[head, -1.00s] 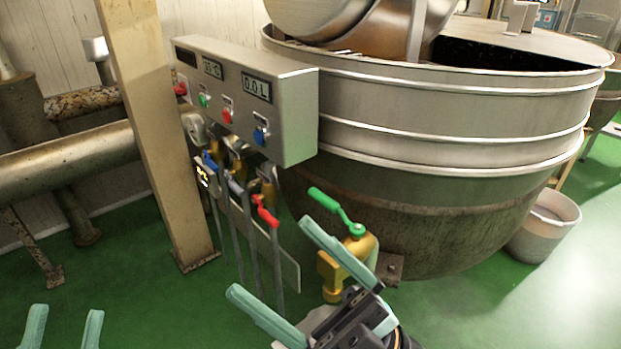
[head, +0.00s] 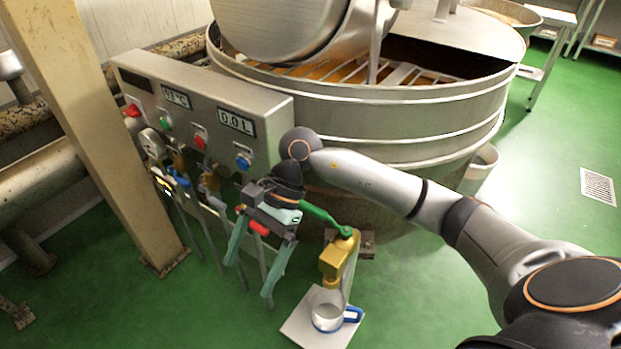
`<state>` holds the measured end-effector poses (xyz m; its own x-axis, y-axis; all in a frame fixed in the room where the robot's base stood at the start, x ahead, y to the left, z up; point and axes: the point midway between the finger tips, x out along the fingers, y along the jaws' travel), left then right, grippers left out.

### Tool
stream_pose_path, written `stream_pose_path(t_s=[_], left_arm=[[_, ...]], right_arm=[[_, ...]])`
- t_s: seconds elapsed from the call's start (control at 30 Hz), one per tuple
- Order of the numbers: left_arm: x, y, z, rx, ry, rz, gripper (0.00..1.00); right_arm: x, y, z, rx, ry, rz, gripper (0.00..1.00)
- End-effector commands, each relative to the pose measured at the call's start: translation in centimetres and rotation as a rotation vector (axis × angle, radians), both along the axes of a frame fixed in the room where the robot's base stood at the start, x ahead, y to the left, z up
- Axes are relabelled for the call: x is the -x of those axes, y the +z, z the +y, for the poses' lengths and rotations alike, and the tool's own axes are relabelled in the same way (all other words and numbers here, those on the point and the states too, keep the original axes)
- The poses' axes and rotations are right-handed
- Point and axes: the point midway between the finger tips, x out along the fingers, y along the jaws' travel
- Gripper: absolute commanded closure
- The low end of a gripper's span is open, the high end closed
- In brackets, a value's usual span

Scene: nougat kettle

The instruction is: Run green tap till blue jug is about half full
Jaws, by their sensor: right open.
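The green tap is a brass body (head: 333,264) with a green lever (head: 322,217) slanting up to the left, low in front of the kettle. The jug (head: 327,309), pale with a blue handle and blue band, stands upright under the spout. I see no clear stream, and I cannot make out a water level in the jug. My right gripper (head: 248,280) is open, its fingers pointing down, left of the tap. Its body overlaps the lever's far end in the picture; whether they touch I cannot tell. My left gripper is out of view.
The jug stands on a pale plate (head: 296,322). A control box (head: 205,118) with coloured buttons reads 0.0 L. A red-handled valve (head: 258,228) and pipes lie behind my right gripper. The big kettle (head: 400,125) and a beige post (head: 105,140) flank this.

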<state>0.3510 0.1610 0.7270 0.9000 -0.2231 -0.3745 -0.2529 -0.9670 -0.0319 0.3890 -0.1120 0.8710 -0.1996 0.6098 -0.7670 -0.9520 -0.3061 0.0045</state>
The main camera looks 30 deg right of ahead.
Motion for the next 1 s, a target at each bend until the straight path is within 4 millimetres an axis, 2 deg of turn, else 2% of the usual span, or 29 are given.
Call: stream_pose_path(t_s=[0.03, 0.1, 0.2, 0.33, 0.43, 0.57, 1.0], left_arm=[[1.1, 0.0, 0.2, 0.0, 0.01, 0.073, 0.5], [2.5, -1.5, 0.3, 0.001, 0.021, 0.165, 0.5], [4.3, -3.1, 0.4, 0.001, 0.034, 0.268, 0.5], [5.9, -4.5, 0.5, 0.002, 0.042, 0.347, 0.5], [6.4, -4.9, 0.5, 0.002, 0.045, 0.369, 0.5], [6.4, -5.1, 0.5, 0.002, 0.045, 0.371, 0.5], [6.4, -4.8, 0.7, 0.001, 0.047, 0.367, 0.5]], right_arm=[[-2.4, 2.2, -3.3, 0.126, 0.017, -0.08, 0.0], [-4.9, 3.7, -7.7, 0.287, 0.044, -0.155, 0.0], [-7.3, 6.2, -13.1, 0.472, 0.065, -0.215, 0.0], [-8.7, 8.5, -17.3, 0.612, 0.076, -0.241, 0.0], [-8.9, 8.8, -18.6, 0.653, 0.08, -0.241, 0.0], [-8.9, 7.6, -18.7, 0.658, 0.082, -0.239, 0.0], [-8.8, -0.9, -18.5, 0.654, 0.081, -0.24, 0.0]])
